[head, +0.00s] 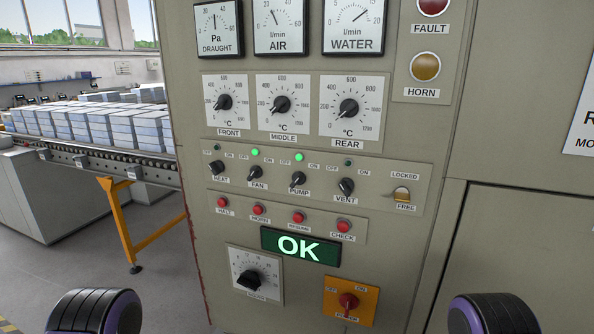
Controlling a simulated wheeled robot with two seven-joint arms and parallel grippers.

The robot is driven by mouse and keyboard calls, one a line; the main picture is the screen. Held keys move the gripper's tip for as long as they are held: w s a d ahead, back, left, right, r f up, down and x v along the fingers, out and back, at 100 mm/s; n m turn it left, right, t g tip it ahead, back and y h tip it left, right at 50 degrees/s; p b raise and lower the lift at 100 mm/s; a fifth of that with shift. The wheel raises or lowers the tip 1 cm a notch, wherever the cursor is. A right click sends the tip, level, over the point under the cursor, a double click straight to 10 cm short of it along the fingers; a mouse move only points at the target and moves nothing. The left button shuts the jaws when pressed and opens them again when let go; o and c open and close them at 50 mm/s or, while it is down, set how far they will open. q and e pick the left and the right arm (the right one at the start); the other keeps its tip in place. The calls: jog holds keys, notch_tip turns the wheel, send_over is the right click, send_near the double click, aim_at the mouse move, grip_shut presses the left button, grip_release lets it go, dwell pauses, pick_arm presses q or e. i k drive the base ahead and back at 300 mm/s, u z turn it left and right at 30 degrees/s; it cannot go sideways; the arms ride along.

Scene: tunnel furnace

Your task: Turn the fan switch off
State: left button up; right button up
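The fan switch (256,173) is a small black rotary knob above the FAN label, on the row of switches across the middle of the grey control panel. OFF is printed at its upper left and ON at its upper right. Its pointer appears turned toward ON, and the small lamp (255,152) above it glows green. Neither gripper shows in the head view. Only dark rounded parts of my arms with purple bands show at the bottom left and bottom right corners, apart from the panel.
The heat knob (216,168) is close left of the fan switch, the pump knob (298,179) close right with a green lamp, then the vent knob (346,187). Red buttons (258,210) sit just below. A green OK display (300,246) and red power switch (348,301) are lower.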

aim_at(255, 172)
jog(key=z, duration=0.05)
jog(key=k, duration=1.3)
jog(key=u, duration=0.7)
jog(key=i, duration=1.15)
jog(key=z, duration=0.2)
